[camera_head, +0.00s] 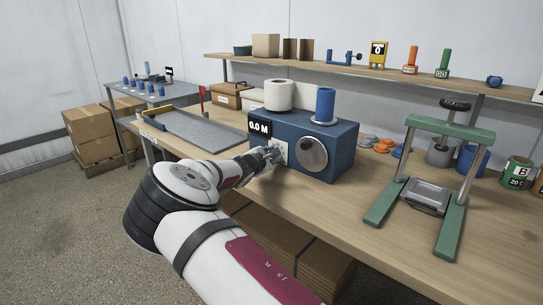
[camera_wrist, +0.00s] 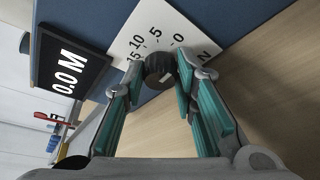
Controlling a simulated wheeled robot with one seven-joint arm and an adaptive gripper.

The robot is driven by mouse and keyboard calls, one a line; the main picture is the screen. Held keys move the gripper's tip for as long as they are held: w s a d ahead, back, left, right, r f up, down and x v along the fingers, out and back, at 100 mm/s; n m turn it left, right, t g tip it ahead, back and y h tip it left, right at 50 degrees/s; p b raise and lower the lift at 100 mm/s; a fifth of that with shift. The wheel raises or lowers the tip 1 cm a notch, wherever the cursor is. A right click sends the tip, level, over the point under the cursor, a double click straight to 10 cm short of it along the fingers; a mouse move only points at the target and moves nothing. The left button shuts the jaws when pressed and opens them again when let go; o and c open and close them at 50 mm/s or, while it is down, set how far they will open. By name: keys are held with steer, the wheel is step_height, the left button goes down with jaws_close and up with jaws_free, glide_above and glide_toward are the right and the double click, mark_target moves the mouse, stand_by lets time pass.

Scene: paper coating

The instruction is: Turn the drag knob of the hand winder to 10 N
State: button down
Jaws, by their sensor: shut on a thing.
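The hand winder (camera_head: 343,142) is a blue box on the bench, with a round metal disc (camera_head: 312,155) on its front. Its black display (camera_head: 259,129) reads 0.0 M and also shows in the wrist view (camera_wrist: 70,75). The dark round drag knob (camera_wrist: 158,66) sits on a white scale plate (camera_wrist: 155,28) marked 0, 5, 10, 15 and N. A short light mark shows on the knob, but I cannot tell which number it points to. My gripper (camera_wrist: 162,82) is shut on the knob, one teal finger on each side. In the head view my gripper (camera_head: 271,155) hides the knob.
A white roll (camera_head: 279,95) and a blue cylinder (camera_head: 325,104) stand on the winder. A green press frame (camera_head: 450,127) stands to its right, with orange and grey discs (camera_head: 383,145) between. A grey tray (camera_head: 203,132) lies to the left. A shelf (camera_head: 375,72) runs behind.

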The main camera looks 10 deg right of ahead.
steer(key=n+g, duration=0.1)
steer(key=n, duration=0.1)
steer(key=shift+w+r+n+g+h, duration=0.1)
steer(key=shift+n+g+h, duration=0.2)
steer(key=n+g, duration=0.1)
steer(key=n+b, duration=0.1)
steer(key=n, duration=0.1)
steer(key=shift+w+a+g+h, duration=0.15)
steer(key=shift+g+h, duration=0.25)
steer(key=n+g+h+b, duration=0.1)
steer(key=n+b, duration=0.2)
steer(key=shift+w+a+g, duration=0.1)
steer(key=shift+g, duration=0.3)
steer(key=shift+n+g+h+b, duration=0.6)
steer(key=shift+n+h+b, duration=0.2)
steer(key=shift+n+b, duration=0.55)
steer(key=shift+n, duration=0.25)
steer(key=shift+w, duration=0.1)
steer(key=c, duration=1.3)
jaws_free()
steer(key=shift+a, duration=0.1)
